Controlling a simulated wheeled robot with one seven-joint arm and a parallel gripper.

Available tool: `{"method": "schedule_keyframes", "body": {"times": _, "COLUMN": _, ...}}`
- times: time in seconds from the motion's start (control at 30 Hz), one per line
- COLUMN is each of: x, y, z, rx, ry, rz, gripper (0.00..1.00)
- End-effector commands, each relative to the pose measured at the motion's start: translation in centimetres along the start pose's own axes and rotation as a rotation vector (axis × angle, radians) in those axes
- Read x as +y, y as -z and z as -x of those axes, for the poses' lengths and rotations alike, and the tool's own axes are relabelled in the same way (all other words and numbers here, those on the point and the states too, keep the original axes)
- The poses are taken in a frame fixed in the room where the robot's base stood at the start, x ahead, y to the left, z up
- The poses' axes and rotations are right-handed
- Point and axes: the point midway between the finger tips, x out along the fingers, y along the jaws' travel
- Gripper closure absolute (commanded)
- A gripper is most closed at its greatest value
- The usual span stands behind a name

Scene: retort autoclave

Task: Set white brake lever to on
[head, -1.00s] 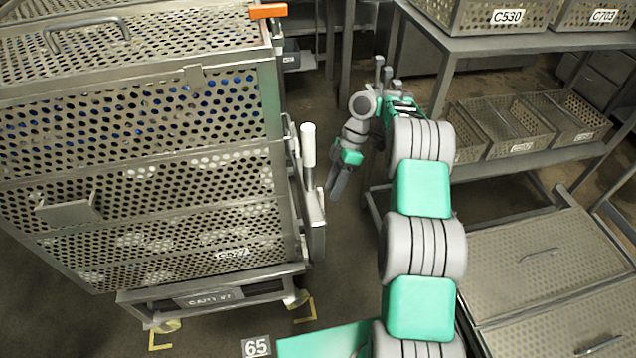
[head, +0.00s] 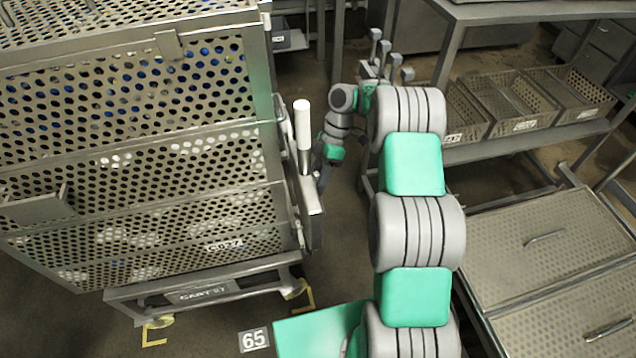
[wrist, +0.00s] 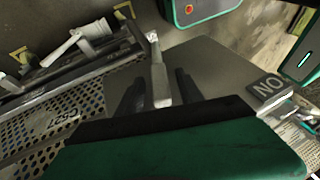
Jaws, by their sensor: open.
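The white brake lever (head: 303,125) stands nearly upright at the right side of the perforated cart, with a white grip above a metal rod. My gripper (head: 319,178) is low and just right of the lever's metal box, its fingers partly hidden there. In the wrist view my gripper (wrist: 158,92) is open, with dark fingers apart. A pale bar (wrist: 160,80) with a whitish near end shows between them; it looks like the lever, and I cannot tell whether a finger touches it. A plate (wrist: 268,88) reading ON, upside down, lies to the right of the fingers.
The perforated cart (head: 130,150) fills the left side. A shelf rack with wire baskets (head: 510,105) stands at the right, and a low perforated metal surface (head: 540,245) is in front of it. Floor shows between cart and rack.

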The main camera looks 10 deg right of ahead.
Motion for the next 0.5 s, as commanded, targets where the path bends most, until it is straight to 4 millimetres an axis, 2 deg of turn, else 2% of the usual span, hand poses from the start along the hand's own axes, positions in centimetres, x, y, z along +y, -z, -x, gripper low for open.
{"method": "schedule_keyframes", "body": {"times": 0.17, "x": 0.0, "y": 0.01, "z": 0.04, "rx": 0.0, "ry": 0.0, "rz": 0.0, "gripper": 0.56}}
{"method": "schedule_keyframes", "body": {"times": 0.5, "x": 0.0, "y": 0.0, "z": 0.05, "rx": 0.0, "ry": 0.0, "rz": 0.0, "gripper": 0.83}}
